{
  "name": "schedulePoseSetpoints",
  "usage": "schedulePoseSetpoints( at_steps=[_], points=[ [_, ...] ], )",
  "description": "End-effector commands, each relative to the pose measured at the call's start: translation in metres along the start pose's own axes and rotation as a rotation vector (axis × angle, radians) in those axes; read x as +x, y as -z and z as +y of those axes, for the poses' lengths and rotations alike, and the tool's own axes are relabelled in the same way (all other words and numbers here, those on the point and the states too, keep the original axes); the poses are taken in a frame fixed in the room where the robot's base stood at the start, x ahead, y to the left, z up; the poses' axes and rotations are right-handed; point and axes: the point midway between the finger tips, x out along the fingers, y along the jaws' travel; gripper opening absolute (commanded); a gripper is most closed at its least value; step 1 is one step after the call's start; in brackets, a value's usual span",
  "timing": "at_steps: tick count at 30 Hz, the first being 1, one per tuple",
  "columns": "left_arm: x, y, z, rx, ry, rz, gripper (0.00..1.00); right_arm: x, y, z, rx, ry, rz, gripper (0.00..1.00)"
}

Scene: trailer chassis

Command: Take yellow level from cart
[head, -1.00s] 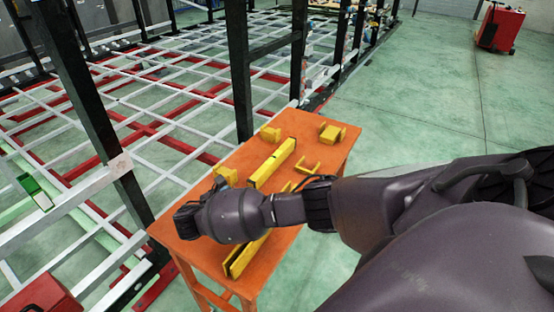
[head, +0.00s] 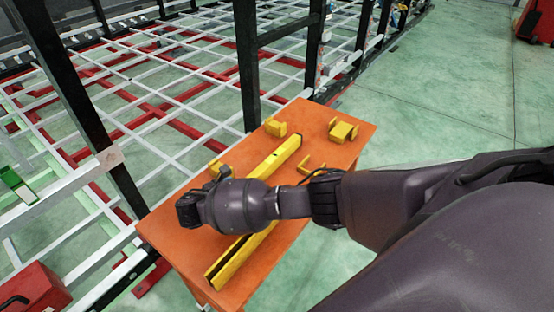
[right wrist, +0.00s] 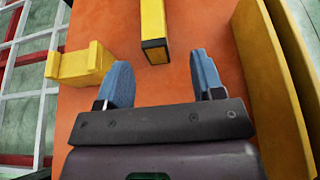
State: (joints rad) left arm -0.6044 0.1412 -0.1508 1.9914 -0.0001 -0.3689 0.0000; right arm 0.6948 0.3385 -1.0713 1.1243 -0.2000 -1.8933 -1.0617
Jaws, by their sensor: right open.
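The yellow level (head: 275,158) is a long bar lying on the orange cart (head: 310,118), its near part hidden behind my right arm in the head view. In the right wrist view the level (right wrist: 153,22) shows its dark end face just ahead of my right gripper (right wrist: 159,66). The gripper is open and empty over the orange top. Its two blue fingers stand apart, one on each side of the level's line, with the bar's end at or just beyond the fingertips. In the head view these fingers are hidden. My left gripper is not in view.
A long yellow profile (right wrist: 268,75) lies close right of the gripper; a yellow bracket (right wrist: 82,64) lies left. More yellow brackets (head: 343,130) sit at the cart's far end. The chassis frame with a black post (head: 246,65) stands along the cart's left.

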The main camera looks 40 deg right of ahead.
Motion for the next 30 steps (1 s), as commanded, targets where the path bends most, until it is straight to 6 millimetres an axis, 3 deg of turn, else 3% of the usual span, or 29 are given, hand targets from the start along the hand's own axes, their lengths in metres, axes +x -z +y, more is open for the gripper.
schedulePoseSetpoints(
  at_steps=[4, 14, 22, 30],
  points=[
    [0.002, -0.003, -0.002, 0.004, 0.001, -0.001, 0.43, 0.024, 0.000, 0.000, 0.000, 0.003, -0.003, 0.62],
    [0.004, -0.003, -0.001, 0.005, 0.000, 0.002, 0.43, 0.047, -0.001, 0.002, 0.000, 0.002, -0.002, 0.62],
    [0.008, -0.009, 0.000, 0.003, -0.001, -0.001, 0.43, 0.082, -0.002, 0.008, -0.001, 0.002, -0.002, 0.62],
    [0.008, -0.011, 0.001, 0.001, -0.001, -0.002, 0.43, 0.091, -0.003, 0.008, -0.001, 0.000, 0.000, 0.62]
  ],
)
